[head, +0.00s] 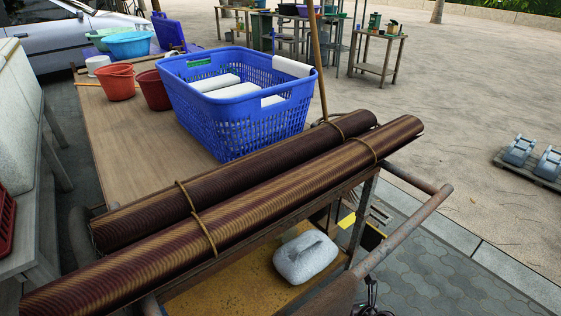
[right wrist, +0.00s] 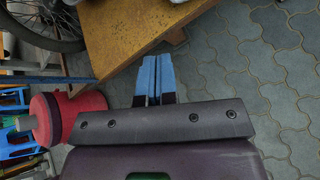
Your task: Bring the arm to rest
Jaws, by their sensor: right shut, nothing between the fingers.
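My right gripper (right wrist: 159,78) shows in the right wrist view. Its two blue fingers are pressed together with nothing between them. It hangs over grey paving, close to the edge of a wooden board (right wrist: 125,35). Neither of my grippers shows in the head view, and my left gripper is in neither view.
In the head view, a wooden table holds a blue basket (head: 235,120) and red buckets (head: 117,83). Two long brown ribbed rolls (head: 230,215) lie in front. A metal handle (head: 410,230) sticks out right. The right wrist view shows a red cylinder (right wrist: 80,104) and a wheel (right wrist: 45,20).

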